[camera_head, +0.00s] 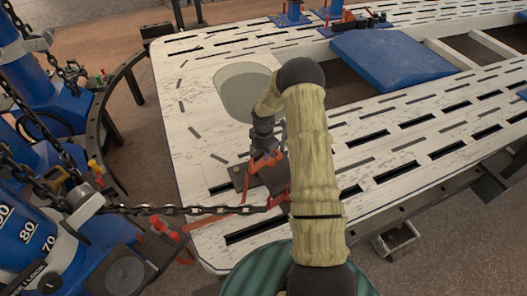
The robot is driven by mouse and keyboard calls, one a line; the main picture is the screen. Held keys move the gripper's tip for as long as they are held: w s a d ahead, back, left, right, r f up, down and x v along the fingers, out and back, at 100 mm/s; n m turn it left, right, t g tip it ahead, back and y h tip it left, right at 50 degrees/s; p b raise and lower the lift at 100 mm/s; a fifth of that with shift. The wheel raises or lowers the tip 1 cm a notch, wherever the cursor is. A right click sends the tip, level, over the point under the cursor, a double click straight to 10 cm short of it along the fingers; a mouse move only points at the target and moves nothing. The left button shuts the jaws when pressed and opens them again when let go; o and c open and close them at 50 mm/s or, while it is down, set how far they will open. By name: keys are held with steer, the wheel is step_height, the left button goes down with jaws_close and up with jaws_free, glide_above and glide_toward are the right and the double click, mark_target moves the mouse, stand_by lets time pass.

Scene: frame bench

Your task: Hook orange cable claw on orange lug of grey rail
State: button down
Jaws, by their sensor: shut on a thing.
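My gripper (264,148) points down over the near left part of the pale slotted bench. It is shut on an orange piece (266,161), which looks like the cable claw; its shape is partly hidden by my fingers. A dark grey block or plate (240,178) lies just below and beside the claw. A thin orange cable or strap (212,218) runs across the bench edge, left of my arm. I cannot clearly make out the grey rail or its orange lug; my arm covers part of the bench there.
A taut dark chain (190,210) runs from the blue post (38,225) at left to a red hook (279,198) by my arm. An oval opening (243,90) lies behind my gripper. A blue panel (392,62) is at back right.

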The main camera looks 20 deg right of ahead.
mark_target(263, 161)
steer(key=shift+w+f+b, duration=0.1)
steer(key=shift+f+b, duration=0.6)
steer(key=shift+f, duration=0.65)
steer(key=shift+a+f, duration=0.1)
steer(key=shift+f, duration=0.4)
steer(key=shift+f+b, duration=0.5)
steer(key=shift+b, duration=0.05)
steer(key=c, duration=1.2)
jaws_free()
step_height(263, 161, up, 17)
steer(key=shift+r, duration=0.2)
